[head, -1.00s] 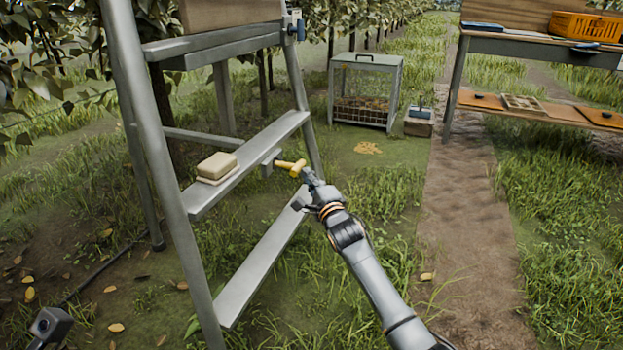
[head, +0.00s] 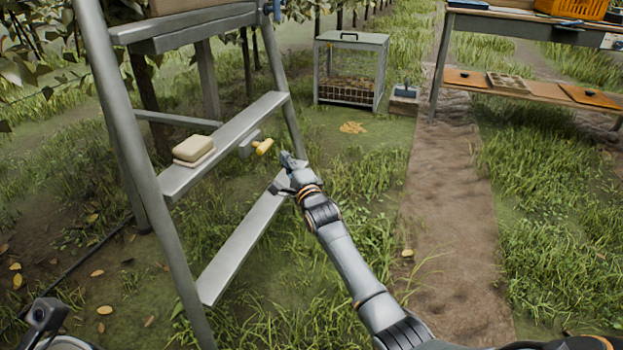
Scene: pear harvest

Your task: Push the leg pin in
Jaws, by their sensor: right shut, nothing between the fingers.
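The yellow leg pin (head: 263,147) sits in a grey bracket (head: 247,143) on the middle step of the metal ladder (head: 232,136). Its yellow handle is close to the bracket, with little of the pin showing between. My right gripper (head: 288,158) is shut and empty, just to the right of the pin handle. A small gap shows between its fingertips and the handle. Part of my left arm shows at the bottom left corner; its gripper is not in view.
A wire-sided cage (head: 349,69) stands on the grass behind. A workbench (head: 530,27) with an orange crate (head: 582,9) is at the upper right. A dirt path runs clear right of my arm.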

